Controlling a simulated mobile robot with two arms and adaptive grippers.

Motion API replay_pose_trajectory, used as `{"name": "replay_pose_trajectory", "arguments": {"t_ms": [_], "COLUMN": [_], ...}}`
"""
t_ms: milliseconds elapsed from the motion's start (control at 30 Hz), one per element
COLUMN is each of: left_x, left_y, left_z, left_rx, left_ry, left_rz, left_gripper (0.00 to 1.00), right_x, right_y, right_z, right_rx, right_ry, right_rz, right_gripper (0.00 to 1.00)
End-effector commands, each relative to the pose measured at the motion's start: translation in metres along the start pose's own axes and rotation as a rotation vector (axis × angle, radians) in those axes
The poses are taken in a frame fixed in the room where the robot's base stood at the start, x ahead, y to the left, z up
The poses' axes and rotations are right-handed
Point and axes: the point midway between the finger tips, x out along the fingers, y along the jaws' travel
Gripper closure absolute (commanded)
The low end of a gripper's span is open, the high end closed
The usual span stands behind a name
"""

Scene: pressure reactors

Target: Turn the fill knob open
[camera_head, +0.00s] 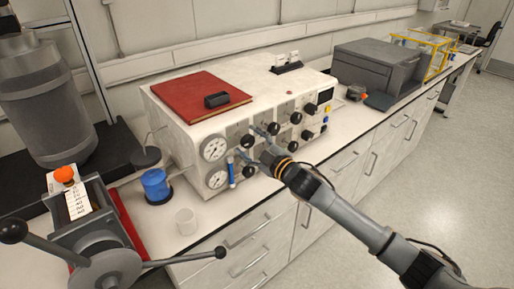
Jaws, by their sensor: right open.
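A white control box (212,127) stands on the bench with two rows of black knobs on its front. Upper-row knobs include one near the left (246,140) and one near the right (310,108). Labels are too small to read, so I cannot tell which is the fill knob. My right gripper (257,142) is open in front of the left-middle knobs and partly covers them. I cannot tell whether it touches a knob. My left gripper is not in view.
Two round gauges, the upper one (214,147) clearest, sit left of the knobs. A red binder (200,97) lies on the box. A grey case (375,67) stands farther right.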

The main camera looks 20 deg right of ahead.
Motion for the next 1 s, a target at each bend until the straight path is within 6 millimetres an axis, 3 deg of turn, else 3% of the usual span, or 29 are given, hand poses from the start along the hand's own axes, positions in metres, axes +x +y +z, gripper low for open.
{"name": "replay_pose_trajectory", "arguments": {"t_ms": [600, 1000], "left_x": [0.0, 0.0], "left_y": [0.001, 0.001], "left_z": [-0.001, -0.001], "left_rx": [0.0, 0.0], "left_ry": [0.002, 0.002], "left_rz": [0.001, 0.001], "left_gripper": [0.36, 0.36], "right_x": [-0.101, -0.117], "right_y": [-0.001, 0.0], "right_z": [0.001, 0.001], "right_rx": [-0.001, -0.001], "right_ry": [-0.002, -0.001], "right_rz": [-0.002, -0.001], "right_gripper": [0.36, 0.36]}}
